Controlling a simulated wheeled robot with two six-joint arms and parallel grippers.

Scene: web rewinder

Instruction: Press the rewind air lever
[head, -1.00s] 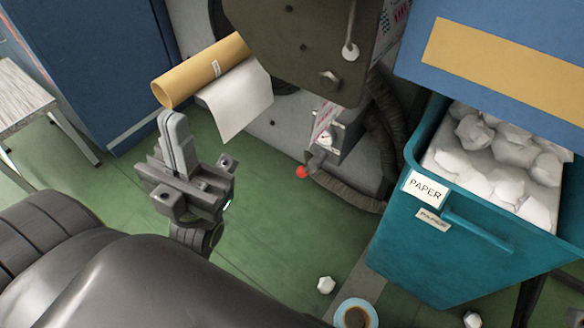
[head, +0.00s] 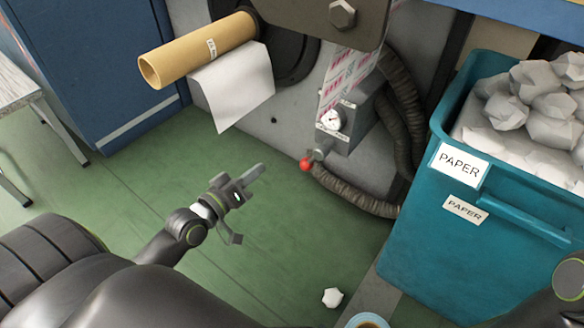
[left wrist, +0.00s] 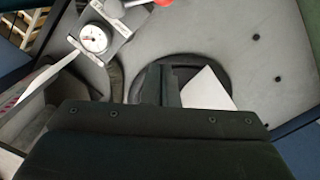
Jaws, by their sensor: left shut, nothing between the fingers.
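The air lever has a red ball knob (head: 306,164) and sticks out low from a grey box with a round gauge (head: 331,120) on the machine's front. In the left wrist view the red knob (left wrist: 163,2) is cut by the top edge, with the gauge (left wrist: 93,38) to its left. My left gripper (head: 257,172) is shut and empty. In the head view it appears left of the knob and slightly lower, apart from it, its fingers pointing toward the machine. My right gripper is out of view.
A cardboard core (head: 195,50) with a hanging white paper tail (head: 232,90) sits upper left of the lever. Ribbed hoses (head: 355,195) run beside and below it. A teal paper bin (head: 430,240) stands right. A crumpled paper ball (head: 332,298) lies on the green floor.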

